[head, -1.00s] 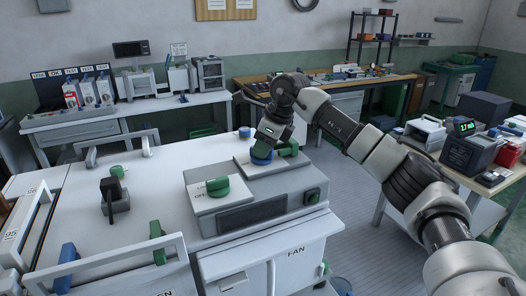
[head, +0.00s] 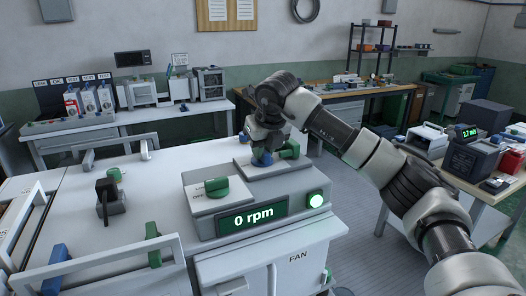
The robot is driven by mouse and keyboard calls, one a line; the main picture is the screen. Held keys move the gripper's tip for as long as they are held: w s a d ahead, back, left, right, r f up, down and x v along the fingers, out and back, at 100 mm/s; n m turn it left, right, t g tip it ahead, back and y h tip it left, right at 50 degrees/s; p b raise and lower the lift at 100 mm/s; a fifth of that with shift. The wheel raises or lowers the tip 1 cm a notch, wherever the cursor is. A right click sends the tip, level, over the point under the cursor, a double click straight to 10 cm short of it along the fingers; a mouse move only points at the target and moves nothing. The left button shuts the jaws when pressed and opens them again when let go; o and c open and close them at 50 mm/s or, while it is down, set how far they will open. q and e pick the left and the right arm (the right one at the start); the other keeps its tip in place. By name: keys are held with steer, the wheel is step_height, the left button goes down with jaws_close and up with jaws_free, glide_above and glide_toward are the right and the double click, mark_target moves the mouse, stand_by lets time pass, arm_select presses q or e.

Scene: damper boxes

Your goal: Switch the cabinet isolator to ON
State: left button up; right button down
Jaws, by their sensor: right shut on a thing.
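My left gripper is not in view.
A black-handled switch block (head: 108,198) stands on the bench top to the left. Rail handles (head: 115,262) rise at the front left and back. A side table (head: 470,180) with instruments stands at the right. Open floor lies between it and the cabinet.

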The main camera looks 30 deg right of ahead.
steer(key=shift+r+m, duration=0.15)
steer(key=shift+m, duration=0.25)
steer(key=c, duration=1)
jaws_free()
steer(key=shift+c, duration=0.2)
steer(key=shift+s+r, duration=0.1)
steer(key=shift+r, duration=0.15)
steer(key=b+v, duration=0.2)
steer(key=v, duration=0.8)
steer(key=shift+s+a, duration=0.1)
